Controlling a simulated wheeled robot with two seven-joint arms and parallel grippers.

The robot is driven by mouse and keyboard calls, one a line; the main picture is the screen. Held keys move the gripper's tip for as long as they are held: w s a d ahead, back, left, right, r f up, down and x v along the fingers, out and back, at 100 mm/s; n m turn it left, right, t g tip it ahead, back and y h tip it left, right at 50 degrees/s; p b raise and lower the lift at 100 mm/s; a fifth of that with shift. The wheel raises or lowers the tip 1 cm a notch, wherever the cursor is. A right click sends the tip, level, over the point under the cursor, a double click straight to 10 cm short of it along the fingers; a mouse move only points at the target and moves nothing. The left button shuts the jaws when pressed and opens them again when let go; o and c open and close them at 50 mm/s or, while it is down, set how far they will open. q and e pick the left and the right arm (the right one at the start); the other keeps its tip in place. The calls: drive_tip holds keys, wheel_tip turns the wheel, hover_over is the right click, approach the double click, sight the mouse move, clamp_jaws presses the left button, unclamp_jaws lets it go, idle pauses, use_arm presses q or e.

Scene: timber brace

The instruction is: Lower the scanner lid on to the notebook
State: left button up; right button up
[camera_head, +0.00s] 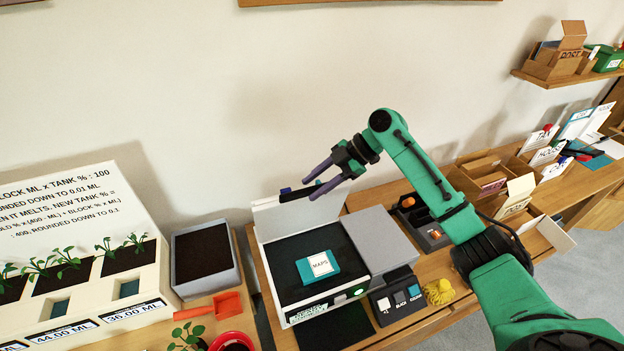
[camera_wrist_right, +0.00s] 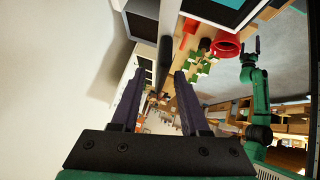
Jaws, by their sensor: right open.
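The scanner (camera_head: 315,245) stands on the wooden desk with its lid (camera_head: 300,217) raised at the back, near the wall. The teal notebook (camera_head: 303,272), labelled MAPS, lies on the dark scanner bed. My right gripper (camera_head: 309,190) is open, with its purple fingers at the raised lid's upper edge. In the right wrist view a dark bar (camera_wrist_right: 165,62), apparently the lid's handle, shows beyond and between the open fingers (camera_wrist_right: 158,82); I cannot tell whether they touch it. My left gripper (camera_wrist_right: 250,46) shows small in the right wrist view, its jaw opening unclear.
A keypad box (camera_head: 394,296) with BLACK and COLOUR keys and a yellow lump (camera_head: 439,291) sit in front right. A soil-filled grey tray (camera_head: 204,253) and planter stand left. A dark device with an orange knob (camera_head: 408,202) and cardboard boxes (camera_head: 485,178) stand right.

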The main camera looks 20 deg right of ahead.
drive_tip(key=shift+a+f, duration=0.25)
drive_tip(key=shift+a, duration=0.05)
drive_tip(key=shift+d+f, duration=0.25)
drive_tip(key=shift+d, duration=0.1)
drive_tip(key=shift+a, duration=0.1)
clamp_jaws()
drive_tip(key=shift+r, duration=0.1)
idle(0.8)
